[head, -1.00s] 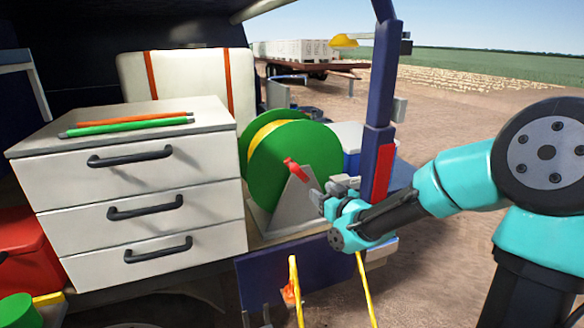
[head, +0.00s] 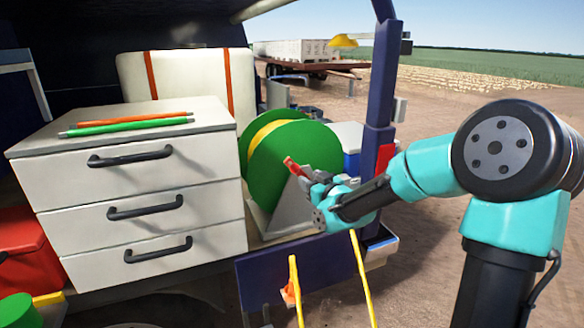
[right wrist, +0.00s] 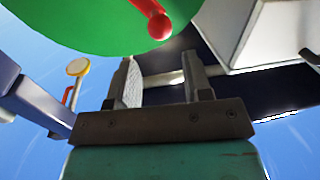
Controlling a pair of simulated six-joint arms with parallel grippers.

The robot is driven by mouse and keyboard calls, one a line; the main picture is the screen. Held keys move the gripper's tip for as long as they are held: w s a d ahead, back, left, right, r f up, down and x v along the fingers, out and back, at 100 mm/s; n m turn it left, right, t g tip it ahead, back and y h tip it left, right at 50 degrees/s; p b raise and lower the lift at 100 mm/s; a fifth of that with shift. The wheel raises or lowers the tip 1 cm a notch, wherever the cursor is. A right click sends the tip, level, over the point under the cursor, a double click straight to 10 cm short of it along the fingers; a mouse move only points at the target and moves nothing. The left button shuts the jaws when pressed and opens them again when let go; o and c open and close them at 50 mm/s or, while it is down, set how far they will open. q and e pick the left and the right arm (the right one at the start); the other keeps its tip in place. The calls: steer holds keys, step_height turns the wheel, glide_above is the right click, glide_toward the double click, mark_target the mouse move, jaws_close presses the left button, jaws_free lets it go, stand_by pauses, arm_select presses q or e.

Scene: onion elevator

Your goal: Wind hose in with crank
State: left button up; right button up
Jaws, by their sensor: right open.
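The hose reel (head: 285,165) is a green drum with a yellow band of hose (head: 264,132), standing on a grey stand (head: 292,212) at the vehicle's edge. Its red crank (head: 294,167) shows on the near side of the drum. My right gripper (head: 308,177) is just right of the crank, partly overlapping it in the head view. In the right wrist view the gripper (right wrist: 160,66) is open and nothing lies between its fingers. The red crank's rounded end (right wrist: 160,26) is beyond the fingertips, against the green drum. My left gripper is out of view.
A white drawer cabinet (head: 140,190) stands left of the reel, with an orange and a green rod on top. A dark blue post (head: 379,90) rises right of the reel, close to my right arm. Yellow bars (head: 361,275) hang below the edge.

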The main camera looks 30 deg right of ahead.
mark_target(292, 166)
steer(key=w, duration=1.1)
steer(key=shift+a, duration=0.2)
steer(key=shift+c, duration=0.4)
jaws_close()
